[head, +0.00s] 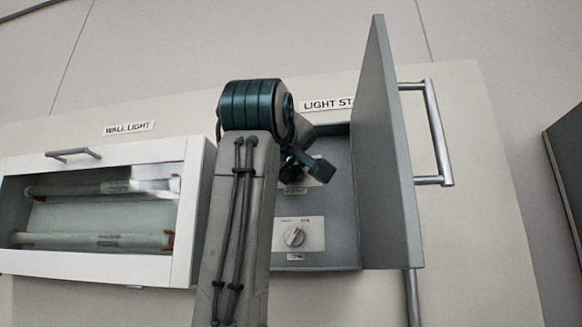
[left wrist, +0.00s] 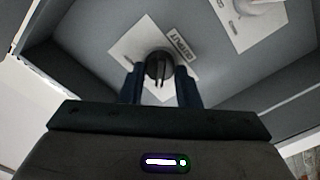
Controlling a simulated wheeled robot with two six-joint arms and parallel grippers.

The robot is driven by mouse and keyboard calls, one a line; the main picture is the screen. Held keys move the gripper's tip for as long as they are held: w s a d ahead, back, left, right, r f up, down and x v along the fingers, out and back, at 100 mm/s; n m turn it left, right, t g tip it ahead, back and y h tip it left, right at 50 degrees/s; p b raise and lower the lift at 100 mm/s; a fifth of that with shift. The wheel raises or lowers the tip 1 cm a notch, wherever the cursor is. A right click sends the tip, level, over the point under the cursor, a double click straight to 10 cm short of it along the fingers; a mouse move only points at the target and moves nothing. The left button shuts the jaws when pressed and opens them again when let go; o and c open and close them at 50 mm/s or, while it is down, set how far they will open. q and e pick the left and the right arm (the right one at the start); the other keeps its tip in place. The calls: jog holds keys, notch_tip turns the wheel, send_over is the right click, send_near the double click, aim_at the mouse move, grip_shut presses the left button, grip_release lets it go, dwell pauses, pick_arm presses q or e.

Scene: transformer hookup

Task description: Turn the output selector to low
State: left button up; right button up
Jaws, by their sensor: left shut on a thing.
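The output selector is a dark round knob (left wrist: 159,66) on a white plate beside a label reading OUTPUT in the left wrist view. My left gripper (left wrist: 160,86) has its two fingers on either side of the knob and is shut on it. In the head view my left gripper (head: 303,170) reaches into the open grey box (head: 340,215) and hides most of the selector. The selector's pointer position and its scale marks cannot be read. My right gripper is not in view.
The box door (head: 388,150) stands open on the right, with a large handle (head: 436,135). A second, pale knob (head: 294,237) sits lower in the box. A white-framed case (head: 185,215) with tubes, below a WALL LIGHT label (head: 129,128), is on the left.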

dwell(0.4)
pick_arm(q)
jog(key=o, duration=0.9)
jog(key=shift+o, duration=0.2)
jog(key=shift+s, duration=0.15)
jog(key=shift+s, duration=0.1)
jog(key=s+a+b, duration=0.2)
jog(key=s+b, duration=0.2)
jog(key=s, duration=0.6)
jog(key=shift+s+a, duration=0.15)
jog(key=shift+s, duration=0.05)
